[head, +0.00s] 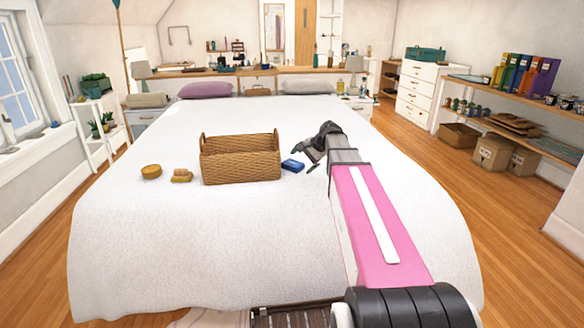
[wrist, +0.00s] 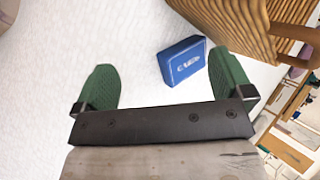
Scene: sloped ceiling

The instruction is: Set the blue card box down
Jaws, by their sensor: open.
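The blue card box (head: 292,165) lies on the white bed cover, just right of the wicker basket (head: 240,181). In the wrist view the blue card box (wrist: 183,60) rests on the cover, between the lines of the green fingers but nearer the right one, with the basket (wrist: 229,33) close beyond it. My gripper (head: 310,158) is just right of the box, above the bed. In the wrist view my gripper (wrist: 165,85) is open with its two green fingers wide apart. Nothing is held in it. I cannot tell whether the right finger touches the box.
The bed (head: 240,260) has wide bare room in front of the basket and to the right. A round yellow-brown item (head: 151,171) and a small tan item (head: 182,176) lie left of the basket. Pillows (head: 205,90) are at the far end.

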